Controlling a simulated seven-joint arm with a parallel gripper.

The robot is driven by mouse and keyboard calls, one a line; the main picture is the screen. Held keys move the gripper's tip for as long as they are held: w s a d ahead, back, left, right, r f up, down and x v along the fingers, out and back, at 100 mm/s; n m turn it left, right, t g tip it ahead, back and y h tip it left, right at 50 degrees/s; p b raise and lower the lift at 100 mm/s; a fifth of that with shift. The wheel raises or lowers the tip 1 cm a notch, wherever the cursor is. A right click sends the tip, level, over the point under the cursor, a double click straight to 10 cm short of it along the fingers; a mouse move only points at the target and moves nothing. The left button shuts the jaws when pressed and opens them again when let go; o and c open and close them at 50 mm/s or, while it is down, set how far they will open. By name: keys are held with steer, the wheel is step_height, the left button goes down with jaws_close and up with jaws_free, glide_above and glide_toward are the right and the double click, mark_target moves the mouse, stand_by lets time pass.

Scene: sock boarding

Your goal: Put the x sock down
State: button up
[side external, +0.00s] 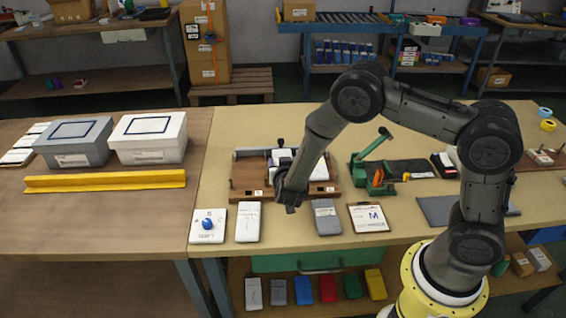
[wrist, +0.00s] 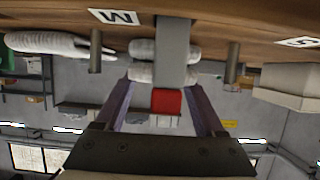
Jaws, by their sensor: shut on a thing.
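My gripper (side external: 290,200) points down over the table, just in front of the wooden rack (side external: 243,185). In the wrist view, my gripper (wrist: 161,76) has its two fingers close around a pale, rounded, cloth-like bundle, which looks like a sock (wrist: 144,73). No x mark shows on it, so I cannot tell whether it is the x sock. A grey upright strip (wrist: 175,45) crosses the middle of the bundle. In the side view the held thing is too small and hidden to make out. Another white sock-like thing (wrist: 45,44) shows at the left of the wrist view.
A white flat pad (side external: 247,222), a grey pad (side external: 325,217) and an M clipboard (side external: 368,218) lie along the front edge. A card with a blue knob (side external: 208,226) is at front left. A green fixture (side external: 372,165) stands right of the rack. Two lidded boxes (side external: 150,137) stand left.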

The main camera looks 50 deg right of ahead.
steer(key=o, duration=1.4)
steer(key=shift+f, duration=0.15)
steer(key=shift+o, duration=0.2)
steer(key=shift+r, duration=0.25)
steer(key=v, duration=1.2)
